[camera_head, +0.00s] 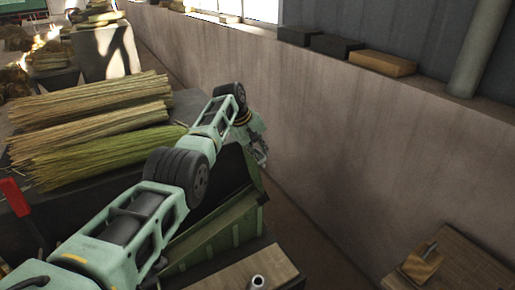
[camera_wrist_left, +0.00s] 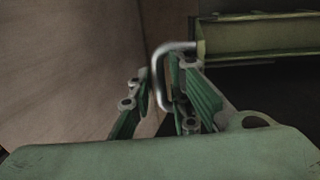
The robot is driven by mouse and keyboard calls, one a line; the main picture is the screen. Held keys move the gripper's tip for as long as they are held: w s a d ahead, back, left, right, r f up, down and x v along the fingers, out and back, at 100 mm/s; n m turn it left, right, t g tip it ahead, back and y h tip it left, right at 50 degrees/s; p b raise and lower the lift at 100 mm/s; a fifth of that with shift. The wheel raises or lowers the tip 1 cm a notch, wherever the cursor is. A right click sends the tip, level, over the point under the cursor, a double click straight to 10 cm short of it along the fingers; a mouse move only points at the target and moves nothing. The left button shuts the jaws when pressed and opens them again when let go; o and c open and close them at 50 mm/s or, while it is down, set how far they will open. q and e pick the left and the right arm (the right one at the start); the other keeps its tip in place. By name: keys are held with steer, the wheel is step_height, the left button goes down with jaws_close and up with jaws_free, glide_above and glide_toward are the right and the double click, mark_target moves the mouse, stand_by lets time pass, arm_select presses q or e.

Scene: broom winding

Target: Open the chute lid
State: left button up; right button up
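The green chute (camera_head: 235,225) stands below my left arm in the head view, partly hidden by it. In the left wrist view, an olive-green box-like part (camera_wrist_left: 262,38), likely the chute or its lid, lies at the upper right. A bent silver handle (camera_wrist_left: 157,72) sticks out from its left end. My left gripper (camera_head: 262,152) is by the far end of the chute. In the left wrist view its fingers (camera_wrist_left: 160,85) stand apart, with the handle between them, close to the right finger. Whether a finger touches the handle is unclear. My right gripper is not in view.
Bundles of straw (camera_head: 95,130) lie on a table left of my arm. A long wall (camera_head: 340,140) runs along the right, with dark blocks and a tan block (camera_head: 383,63) on its ledge. A wooden surface (camera_head: 450,262) is at the lower right.

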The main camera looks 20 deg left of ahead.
arm_select(q)
steer(key=v, duration=1.2)
stand_by(0.3)
